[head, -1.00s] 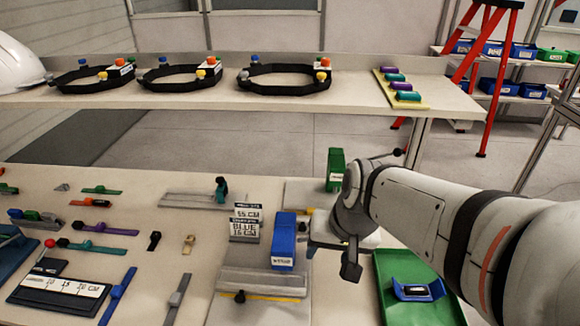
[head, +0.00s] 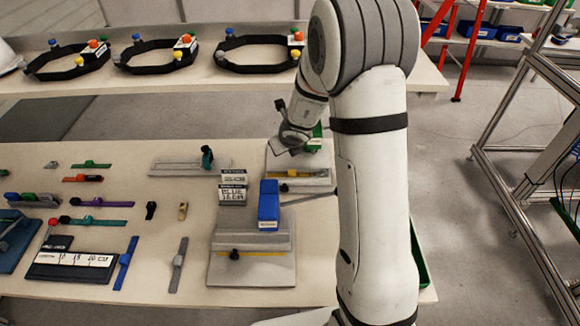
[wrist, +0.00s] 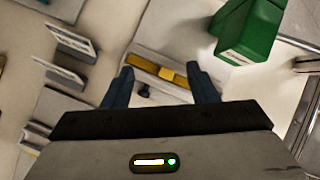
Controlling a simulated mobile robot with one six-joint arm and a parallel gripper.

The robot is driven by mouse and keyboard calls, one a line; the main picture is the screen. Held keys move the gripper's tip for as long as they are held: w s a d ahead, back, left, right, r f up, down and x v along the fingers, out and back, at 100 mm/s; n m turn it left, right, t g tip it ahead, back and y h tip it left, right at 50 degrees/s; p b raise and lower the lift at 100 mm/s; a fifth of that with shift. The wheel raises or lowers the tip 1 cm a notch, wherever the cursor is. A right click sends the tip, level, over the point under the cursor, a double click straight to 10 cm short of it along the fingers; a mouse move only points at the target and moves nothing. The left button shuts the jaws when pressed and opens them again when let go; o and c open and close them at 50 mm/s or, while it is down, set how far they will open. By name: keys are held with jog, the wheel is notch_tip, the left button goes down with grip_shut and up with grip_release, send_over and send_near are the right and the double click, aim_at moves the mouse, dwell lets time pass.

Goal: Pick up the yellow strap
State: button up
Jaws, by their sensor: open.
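A yellow strap (wrist: 154,70) with a yellow buckle lies along a light grey fixture (wrist: 142,56) in the wrist view, with a small black knob beside it. In the head view the yellow strap (head: 303,173) lies on the fixture at the far right of the workbench, partly hidden by my arm. My gripper (wrist: 160,82) is open and empty, with its two dark blue fingers on either side of the buckle in the picture. In the head view my gripper (head: 293,142) hangs over the back of that fixture. How high the fingers are above the strap is hard to tell.
A green block (wrist: 250,30) stands close to the right finger. Several straps lie on the bench's left. A shelf (head: 130,88) with black bands is behind.

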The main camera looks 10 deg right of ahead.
aim_at(292, 171)
jog(key=f+m, duration=0.2)
jog(key=d+f+m+g, duration=0.1)
jog(key=f+m, duration=0.1)
jog(key=f, duration=0.1)
jog(key=d+f+m+g+h, duration=0.1)
jog(key=f+m, duration=0.1)
jog(key=f, duration=0.1)
jog(key=shift+s, duration=0.2)
jog(key=b+x, duration=0.1)
jog(key=x, duration=0.4)
jog(key=shift+w+f+b, duration=0.15)
jog(key=shift+w+b, duration=0.05)
jog(key=shift+b, duration=0.2)
jog(key=c, duration=1)
